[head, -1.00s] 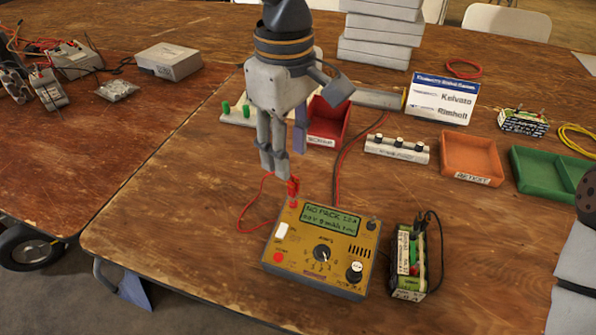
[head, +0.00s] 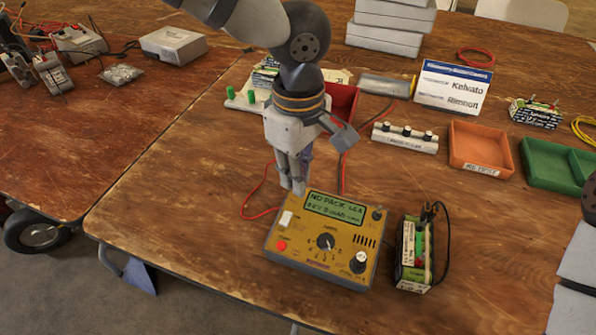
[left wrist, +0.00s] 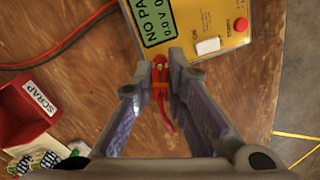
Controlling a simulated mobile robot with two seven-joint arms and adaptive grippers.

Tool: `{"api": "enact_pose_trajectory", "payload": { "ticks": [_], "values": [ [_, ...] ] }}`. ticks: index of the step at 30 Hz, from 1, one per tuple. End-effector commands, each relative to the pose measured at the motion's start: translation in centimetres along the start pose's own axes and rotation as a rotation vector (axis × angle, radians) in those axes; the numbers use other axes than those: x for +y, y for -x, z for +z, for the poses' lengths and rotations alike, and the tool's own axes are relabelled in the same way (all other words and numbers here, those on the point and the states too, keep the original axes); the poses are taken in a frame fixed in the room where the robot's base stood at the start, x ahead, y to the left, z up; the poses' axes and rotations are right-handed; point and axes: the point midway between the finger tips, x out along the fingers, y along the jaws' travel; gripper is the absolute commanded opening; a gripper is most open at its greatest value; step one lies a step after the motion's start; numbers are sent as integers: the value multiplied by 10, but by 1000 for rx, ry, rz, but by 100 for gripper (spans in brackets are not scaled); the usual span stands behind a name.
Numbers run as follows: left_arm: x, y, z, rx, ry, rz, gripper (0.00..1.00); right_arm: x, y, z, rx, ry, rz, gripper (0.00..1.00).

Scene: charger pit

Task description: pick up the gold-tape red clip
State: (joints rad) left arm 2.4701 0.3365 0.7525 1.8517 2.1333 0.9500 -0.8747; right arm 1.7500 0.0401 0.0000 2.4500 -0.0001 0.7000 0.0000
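The gold-tape red clip (left wrist: 160,92) shows in the left wrist view, a red body with a gold-orange band and a red lead behind it. It lies between the fingertips of my left gripper (left wrist: 161,72), which press close on both sides of it. In the head view my left gripper (head: 293,187) points down at the back left corner of the yellow charger (head: 290,256) and hides the clip. I cannot tell whether the clip still touches the charger.
A battery pack (head: 411,257) stands right of the charger. A red scrap bin (head: 342,101) is behind my gripper, with a white knob strip (head: 404,140), orange tray (head: 478,148) and green tray (head: 552,166) farther right. A red lead (head: 258,188) curves left of the charger.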

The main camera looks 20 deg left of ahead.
Motion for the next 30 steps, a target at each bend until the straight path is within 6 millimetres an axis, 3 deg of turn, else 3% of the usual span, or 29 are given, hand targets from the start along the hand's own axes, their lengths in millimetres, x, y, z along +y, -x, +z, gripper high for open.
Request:
{"api": "enact_pose_trajectory", "payload": {
  "ticks": [8,14,21,25,30],
  "values": [
    [0,2,0,0,0,1,0,0,0,0,1,0,0,40],
    [1,31,0,0,3,7,0,0,5,-3,14,0,-1,40],
    [-48,104,26,6,-2,21,0,-1,32,-21,102,1,-4,40],
    [-84,116,45,4,-4,11,0,-1,39,-26,126,1,-5,40],
    [-112,125,60,0,-2,1,0,-1,36,-23,115,1,-4,40]
  ]
}}
